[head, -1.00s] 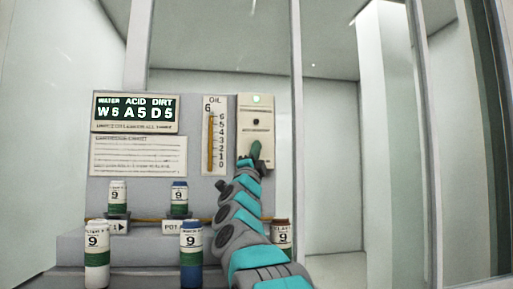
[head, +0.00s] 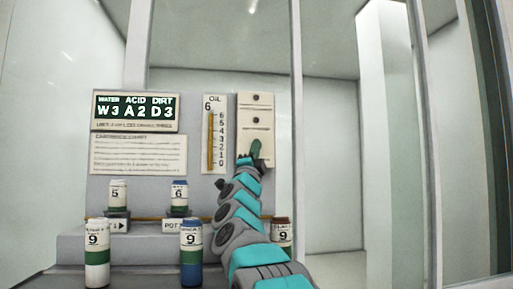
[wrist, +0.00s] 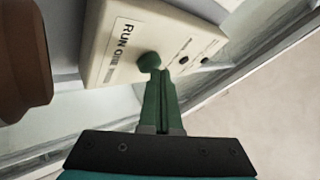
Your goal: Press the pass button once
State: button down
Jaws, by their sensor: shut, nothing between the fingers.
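The pale control panel (head: 256,112) stands at the right of the machine; its label reads "RUN ONE" in the wrist view (wrist: 122,48), the rest being unclear. A round green button (wrist: 149,61) sits on that panel. My gripper (wrist: 160,76) is shut and empty, its green fingertips right at the button; I cannot tell whether they touch or press it. In the head view my gripper (head: 255,150) covers the button. The display (head: 135,108) reads W3 A2 D3. The panel's top lamp (head: 256,98) is unlit.
The oil gauge (head: 213,135) reads 6. The two back cartridges, left (head: 118,194) and right (head: 180,195), show 5 and 6. White (head: 97,258), blue (head: 191,257) and brown (head: 282,228) cartridges marked 9 stand in front. Glass framing rises at the right.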

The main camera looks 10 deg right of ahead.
jog(key=shift+s, duration=0.1)
jog(key=s+b, duration=0.2)
jog(key=s, duration=0.4)
jog(key=shift+b, duration=0.4)
dwell(0.8)
